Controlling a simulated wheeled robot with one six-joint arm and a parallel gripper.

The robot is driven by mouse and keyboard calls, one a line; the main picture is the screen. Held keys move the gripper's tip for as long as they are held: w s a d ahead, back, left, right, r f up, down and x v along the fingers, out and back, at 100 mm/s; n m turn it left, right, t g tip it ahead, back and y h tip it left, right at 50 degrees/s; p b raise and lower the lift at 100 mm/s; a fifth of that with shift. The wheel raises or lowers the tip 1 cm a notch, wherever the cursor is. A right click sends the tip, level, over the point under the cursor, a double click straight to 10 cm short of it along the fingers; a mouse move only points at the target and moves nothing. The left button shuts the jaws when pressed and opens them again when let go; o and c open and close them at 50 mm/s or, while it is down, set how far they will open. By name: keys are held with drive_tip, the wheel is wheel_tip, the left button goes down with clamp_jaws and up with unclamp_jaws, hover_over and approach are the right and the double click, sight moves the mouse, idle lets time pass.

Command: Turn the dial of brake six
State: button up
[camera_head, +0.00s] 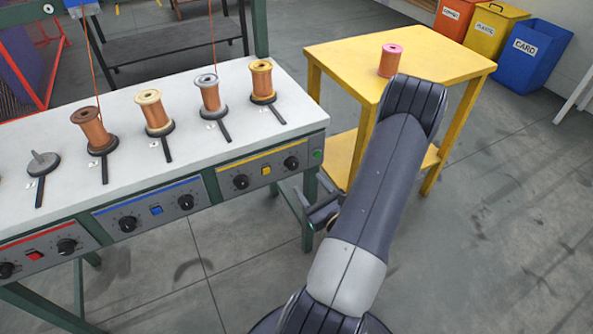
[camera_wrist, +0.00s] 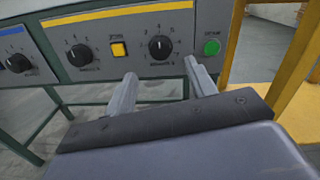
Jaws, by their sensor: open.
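The yellow-striped panel (camera_head: 267,172) at the right end of the bench front carries two black dials with a yellow button (camera_wrist: 119,50) between them. The right-hand dial, which I take as brake six (camera_head: 291,162), also shows in the wrist view (camera_wrist: 160,47); its white pointer mark points about straight up. The left dial of this panel (camera_head: 240,181) also shows in the wrist view (camera_wrist: 82,55). My gripper (camera_wrist: 160,71) is open and empty. In the wrist view its fingers point at the panel, one on each side below the right-hand dial, apparently short of it.
A green button (camera_wrist: 212,47) sits right of the dial. A blue-striped panel (camera_head: 150,209) lies to the left. Several spools, including a gold-rimmed one (camera_head: 262,82), stand on the bench top. A yellow table (camera_head: 330,50) with a pink spool (camera_head: 389,60) stands close right.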

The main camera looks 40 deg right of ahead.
sight(294, 166)
drive_tip(key=w, duration=0.3)
drive_tip(key=w+d, duration=0.1)
drive_tip(key=w, duration=0.3)
drive_tip(key=shift+w+d, duration=0.2)
drive_tip(key=c, duration=1)
